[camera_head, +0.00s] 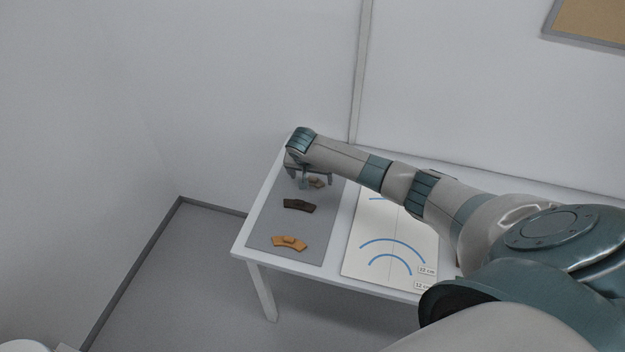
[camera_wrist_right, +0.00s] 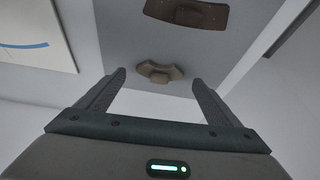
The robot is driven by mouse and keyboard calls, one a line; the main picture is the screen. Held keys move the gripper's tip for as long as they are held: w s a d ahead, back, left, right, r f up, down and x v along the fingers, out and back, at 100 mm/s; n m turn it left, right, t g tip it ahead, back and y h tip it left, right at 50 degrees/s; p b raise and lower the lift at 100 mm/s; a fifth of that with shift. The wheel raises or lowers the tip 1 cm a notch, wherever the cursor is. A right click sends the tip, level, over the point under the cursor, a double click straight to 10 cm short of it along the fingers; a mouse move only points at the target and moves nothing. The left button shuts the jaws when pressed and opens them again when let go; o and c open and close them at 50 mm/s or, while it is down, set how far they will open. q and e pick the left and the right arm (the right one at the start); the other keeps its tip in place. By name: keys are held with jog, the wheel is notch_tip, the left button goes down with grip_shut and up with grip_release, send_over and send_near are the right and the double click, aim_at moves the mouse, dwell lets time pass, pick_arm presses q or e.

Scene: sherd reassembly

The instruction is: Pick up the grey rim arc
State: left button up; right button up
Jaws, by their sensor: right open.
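No piece looks plainly grey. A dark brown arc (camera_head: 299,205) lies on the grey mat, the darkest of the pieces; it also shows at the top of the right wrist view (camera_wrist_right: 215,17), with a raised block on it. A smaller tan-brown arc (camera_head: 317,183) lies farther back, partly hidden by my right gripper (camera_head: 311,180). In the right wrist view this smaller arc (camera_wrist_right: 160,74) shows beyond and between the open, empty fingers. An orange arc (camera_head: 290,243) lies nearest the mat's front. My left gripper is not in view.
The grey mat (camera_head: 265,225) covers the left end of the white table (camera_head: 242,246). A white sheet (camera_head: 362,235) with blue arcs lies to its right, partly under my right arm. A wall stands close behind the table. Bare mat lies between the arcs.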

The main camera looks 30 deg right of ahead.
jog(key=shift+x, duration=1.05)
jog(key=shift+c, duration=0.2)
jog(key=c, duration=1)
